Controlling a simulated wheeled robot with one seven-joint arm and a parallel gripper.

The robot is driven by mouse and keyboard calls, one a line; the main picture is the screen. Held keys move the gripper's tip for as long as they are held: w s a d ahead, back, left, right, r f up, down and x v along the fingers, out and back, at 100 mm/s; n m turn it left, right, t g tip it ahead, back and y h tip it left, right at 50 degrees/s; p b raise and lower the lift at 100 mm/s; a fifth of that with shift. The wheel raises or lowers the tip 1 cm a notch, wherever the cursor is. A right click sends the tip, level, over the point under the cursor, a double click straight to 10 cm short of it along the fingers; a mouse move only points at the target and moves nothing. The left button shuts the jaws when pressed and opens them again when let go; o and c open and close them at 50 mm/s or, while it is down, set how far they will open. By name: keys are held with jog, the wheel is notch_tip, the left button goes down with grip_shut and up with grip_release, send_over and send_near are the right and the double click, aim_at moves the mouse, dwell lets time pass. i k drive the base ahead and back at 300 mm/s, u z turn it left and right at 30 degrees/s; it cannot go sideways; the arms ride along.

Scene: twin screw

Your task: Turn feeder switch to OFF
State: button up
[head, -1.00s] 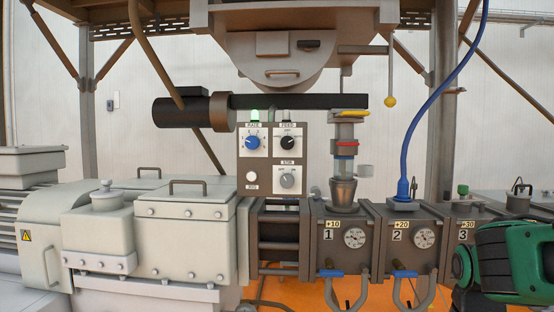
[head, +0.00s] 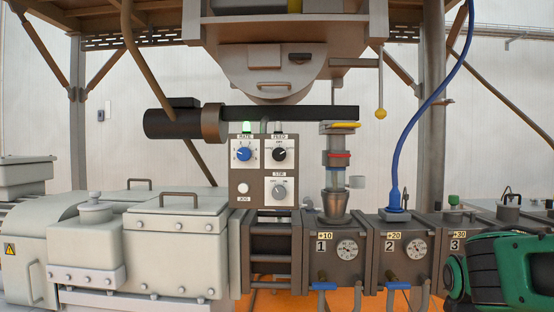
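The control panel (head: 264,192) stands at mid-picture in the head view, below the black horizontal tube. Its upper right switch, labelled FEED, is a black knob (head: 279,154) on a white plate. A white JOG button (head: 243,188) sits at lower left. A green lamp (head: 247,128) tops the panel. My gripper is not in view; my green arm link shows at the lower right, apart from the panel.
A pale housing (head: 175,243) stands left of the panel. A metal funnel fitting (head: 334,204) and numbered barrel blocks (head: 337,262) with gauges lie to its right. A blue hose (head: 424,108) hangs at right. A hopper (head: 281,68) overhangs above. The panel's front is clear.

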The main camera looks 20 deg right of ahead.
aim_at(279, 154)
jog(key=z, duration=1.65)
jog(key=k, duration=1.35)
jog(key=u, duration=1.6)
jog(key=i, duration=1)
jog(key=z, duration=0.1)
